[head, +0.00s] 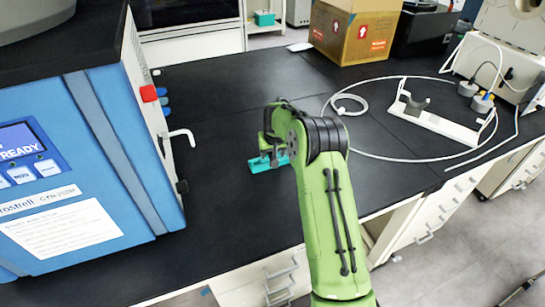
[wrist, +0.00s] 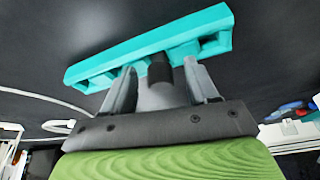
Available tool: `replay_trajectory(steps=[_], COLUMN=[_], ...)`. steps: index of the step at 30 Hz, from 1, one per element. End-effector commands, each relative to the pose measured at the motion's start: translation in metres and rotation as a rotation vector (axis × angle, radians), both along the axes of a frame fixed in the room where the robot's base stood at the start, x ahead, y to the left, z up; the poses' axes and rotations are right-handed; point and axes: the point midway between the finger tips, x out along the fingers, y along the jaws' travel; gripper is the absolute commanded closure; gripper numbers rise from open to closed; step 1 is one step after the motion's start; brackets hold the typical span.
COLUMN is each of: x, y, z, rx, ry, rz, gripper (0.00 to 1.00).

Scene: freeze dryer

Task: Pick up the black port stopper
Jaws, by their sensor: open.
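A teal rack (head: 263,164) lies on the black bench, partly hidden behind my gripper (head: 270,148) in the head view. In the wrist view the rack (wrist: 100,70) spans the picture just beyond my fingertips. A short black cylindrical piece, apparently the black port stopper (wrist: 159,68), shows between the two grey fingers of my gripper (wrist: 160,67), against the rack's near side. A gap shows between it and each fingertip. The fingers are apart. I cannot tell whether the pale grey part below the black piece belongs to it. The stopper cannot be made out in the head view.
The blue freeze dryer (head: 95,150) stands at the left, with a red knob (head: 148,93) and a white handle (head: 180,138) jutting out. At right are a white stand (head: 435,122) and a looped white tube (head: 345,150). A cardboard box (head: 350,35) sits behind. Bare bench surrounds the rack.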

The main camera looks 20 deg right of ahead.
Motion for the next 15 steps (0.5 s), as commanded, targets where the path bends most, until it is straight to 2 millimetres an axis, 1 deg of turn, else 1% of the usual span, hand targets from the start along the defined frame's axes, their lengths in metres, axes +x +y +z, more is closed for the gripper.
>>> replay_trajectory(steps=[5, 8, 15], x=[0.0002, 0.0002, 0.0001], y=[0.0002, 0.0002, 0.0002], z=[0.0001, 0.0003, 0.0006], rx=[0.0, 0.0, 0.0], ry=[0.0, 0.0, 0.0], rz=[0.001, 0.001, 0.001], gripper=[0.41, 0.55, 0.92])
